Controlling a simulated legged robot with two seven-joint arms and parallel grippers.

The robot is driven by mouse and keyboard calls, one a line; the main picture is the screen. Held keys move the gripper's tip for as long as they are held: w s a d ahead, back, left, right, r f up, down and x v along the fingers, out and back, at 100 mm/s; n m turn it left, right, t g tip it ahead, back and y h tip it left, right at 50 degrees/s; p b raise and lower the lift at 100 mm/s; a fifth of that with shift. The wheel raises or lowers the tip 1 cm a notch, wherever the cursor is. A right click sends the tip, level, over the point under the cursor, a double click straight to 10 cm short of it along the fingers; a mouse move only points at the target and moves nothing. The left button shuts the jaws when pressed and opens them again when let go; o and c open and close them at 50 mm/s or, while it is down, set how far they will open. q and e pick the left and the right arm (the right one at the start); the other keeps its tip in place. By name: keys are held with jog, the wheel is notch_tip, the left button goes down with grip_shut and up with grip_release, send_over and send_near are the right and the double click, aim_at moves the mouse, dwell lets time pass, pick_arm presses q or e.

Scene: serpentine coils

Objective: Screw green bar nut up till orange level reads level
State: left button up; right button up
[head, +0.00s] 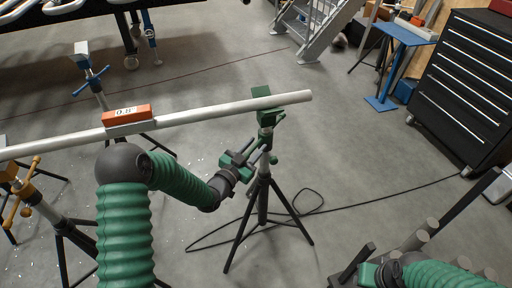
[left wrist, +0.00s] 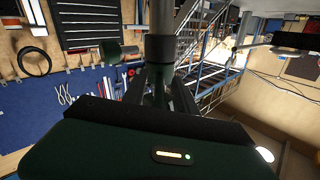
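The orange level (head: 126,113) sits on a long pale bar (head: 205,110). The bar's right end rests in the green head of a tripod stand (head: 264,100). The green bar nut (head: 267,131) is on that stand's post, below the head. My left gripper (head: 255,157) is at the post by the nut. In the left wrist view its dark fingers (left wrist: 161,92) stand apart on either side of the grey post (left wrist: 160,50); contact cannot be told. My right gripper (head: 358,268) is low at the right, partly cut off.
A blue-nut stand (head: 92,78) and an orange-nut stand (head: 22,190) stand at the left. A black cable (head: 310,205) lies on the floor around the green stand. A black drawer cabinet (head: 465,85) and a blue side table (head: 403,35) are at the right.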

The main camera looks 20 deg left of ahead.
pick_arm(q)
jog(key=shift+w, duration=0.35)
jog(key=shift+d, duration=0.1)
grip_shut()
dwell(1.1)
